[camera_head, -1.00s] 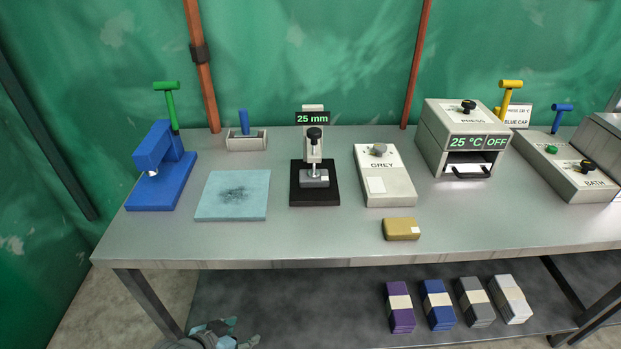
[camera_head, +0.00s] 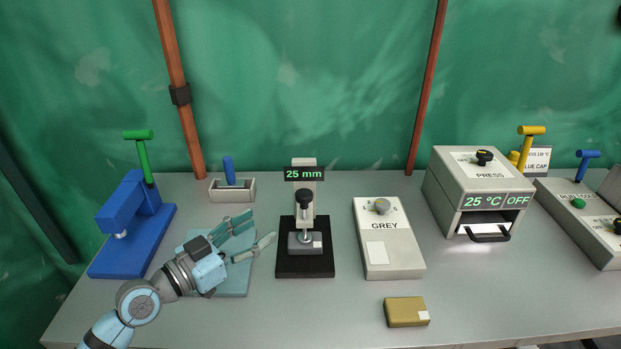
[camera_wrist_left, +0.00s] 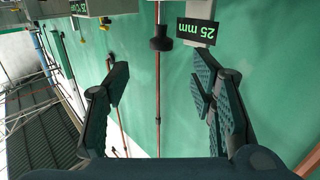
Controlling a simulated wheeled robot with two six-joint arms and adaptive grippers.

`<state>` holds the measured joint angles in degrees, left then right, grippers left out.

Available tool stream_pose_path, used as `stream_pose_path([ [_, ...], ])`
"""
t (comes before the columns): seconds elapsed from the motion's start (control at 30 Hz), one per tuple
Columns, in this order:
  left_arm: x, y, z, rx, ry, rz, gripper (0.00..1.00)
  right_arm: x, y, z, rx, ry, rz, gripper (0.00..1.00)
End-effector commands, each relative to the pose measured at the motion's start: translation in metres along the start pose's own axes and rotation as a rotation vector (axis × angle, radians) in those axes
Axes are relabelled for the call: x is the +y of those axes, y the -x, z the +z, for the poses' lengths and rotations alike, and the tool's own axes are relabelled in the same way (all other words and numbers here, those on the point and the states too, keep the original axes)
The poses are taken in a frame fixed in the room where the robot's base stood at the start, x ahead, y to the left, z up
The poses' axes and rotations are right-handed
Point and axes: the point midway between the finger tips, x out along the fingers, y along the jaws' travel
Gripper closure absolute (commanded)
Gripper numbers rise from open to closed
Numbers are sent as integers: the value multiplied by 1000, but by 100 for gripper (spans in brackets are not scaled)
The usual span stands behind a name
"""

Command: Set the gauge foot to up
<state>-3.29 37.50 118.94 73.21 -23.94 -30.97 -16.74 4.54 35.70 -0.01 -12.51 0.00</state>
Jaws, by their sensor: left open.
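The thickness gauge stands mid-table on a black base (camera_head: 291,268), with a grey upright, a "25 mm" display (camera_head: 304,174) and a black knob (camera_head: 304,198) on a thin rod. Its foot meets a grey block (camera_head: 305,243) with a white label, and no gap shows between them. My left gripper (camera_head: 257,231) is open and empty, left of the gauge over the pale blue mat. In the left wrist view its fingers (camera_wrist_left: 160,85) are spread, with the gauge's black knob (camera_wrist_left: 161,38) and display (camera_wrist_left: 196,32) beyond them. My right gripper is not in view.
The blue stamping machine (camera_head: 130,222) stands at the left and a small grey holder (camera_head: 232,192) behind the mat (camera_head: 232,283). The grey box marked GREY (camera_head: 396,252) and the press (camera_head: 470,190) are right of the gauge. A tan block (camera_head: 406,311) lies in front.

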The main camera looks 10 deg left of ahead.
Motion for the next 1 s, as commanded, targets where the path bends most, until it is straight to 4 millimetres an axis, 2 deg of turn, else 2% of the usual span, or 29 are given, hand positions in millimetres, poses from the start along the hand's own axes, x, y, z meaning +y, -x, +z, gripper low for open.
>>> stream_pose_path([
  [0.13,-4,-5,-8,21,1,-8,50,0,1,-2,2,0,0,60],
  [0.23,-6,-20,-10,25,3,-12,50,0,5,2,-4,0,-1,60],
  [0.43,-6,-76,-11,23,7,-11,50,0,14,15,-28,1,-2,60],
  [0.6,-4,-118,-10,19,4,-6,50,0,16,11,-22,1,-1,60],
  [0.7,-5,-133,-9,18,2,-7,50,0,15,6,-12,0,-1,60],
  [0.83,-4,-142,-9,17,-1,-6,50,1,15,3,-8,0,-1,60],
  [1.0,-4,-144,-8,16,-1,-5,50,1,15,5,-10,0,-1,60],
])
